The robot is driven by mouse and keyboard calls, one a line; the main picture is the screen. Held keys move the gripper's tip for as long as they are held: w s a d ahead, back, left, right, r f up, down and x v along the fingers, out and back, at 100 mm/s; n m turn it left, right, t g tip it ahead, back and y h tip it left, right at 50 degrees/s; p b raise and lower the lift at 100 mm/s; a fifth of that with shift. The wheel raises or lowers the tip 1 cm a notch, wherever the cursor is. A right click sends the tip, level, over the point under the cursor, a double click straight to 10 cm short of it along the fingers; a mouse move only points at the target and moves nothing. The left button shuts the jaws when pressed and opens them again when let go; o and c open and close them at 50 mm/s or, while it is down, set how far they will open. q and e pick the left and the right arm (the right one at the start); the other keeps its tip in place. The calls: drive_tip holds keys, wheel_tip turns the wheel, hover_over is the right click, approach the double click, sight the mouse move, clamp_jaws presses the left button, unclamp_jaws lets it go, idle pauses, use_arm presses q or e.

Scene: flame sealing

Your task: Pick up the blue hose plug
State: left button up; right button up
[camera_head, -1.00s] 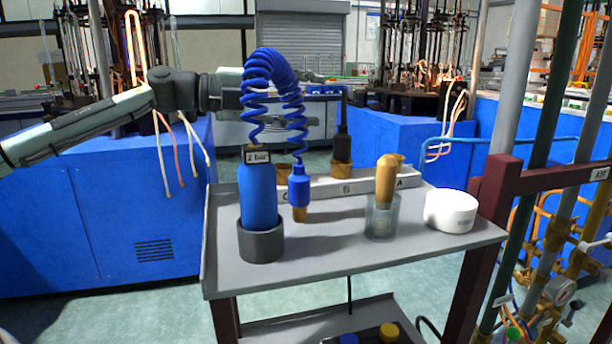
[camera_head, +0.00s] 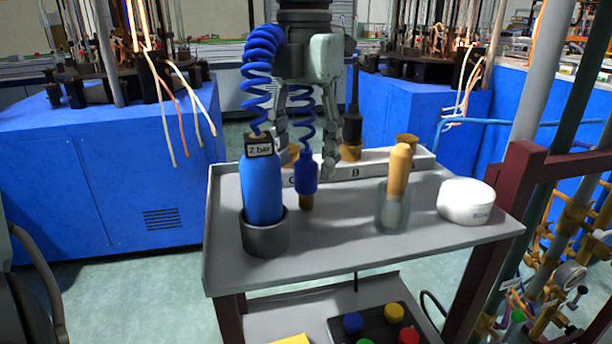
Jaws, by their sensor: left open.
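The blue hose plug (camera_head: 306,172) hangs upright at the end of a blue coiled hose, with a brass tip (camera_head: 306,201) at its lower end. It is near the white block with letters. My left gripper (camera_head: 306,160) comes down from above, open, with one finger on each side of the plug's upper part. The fingers look apart from the plug, but I cannot tell the exact depth. The coil (camera_head: 261,75) passes in front of the gripper's left side and leads to a blue bottle (camera_head: 262,190) labelled 2 bar. My right gripper is not in view.
The bottle stands in a grey cup (camera_head: 265,238) on the grey cart top (camera_head: 330,243). A wooden-handled tool (camera_head: 398,170) stands in a glass (camera_head: 393,210), with a white round container (camera_head: 466,201) to its right. A black-topped tool (camera_head: 352,128) stands behind.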

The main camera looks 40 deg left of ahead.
sight(306, 160)
use_arm(q)
wheel_tip(306, 160, down, 3)
drive_tip(key=shift+d+f, duration=0.15)
clamp_jaws()
idle(0.4)
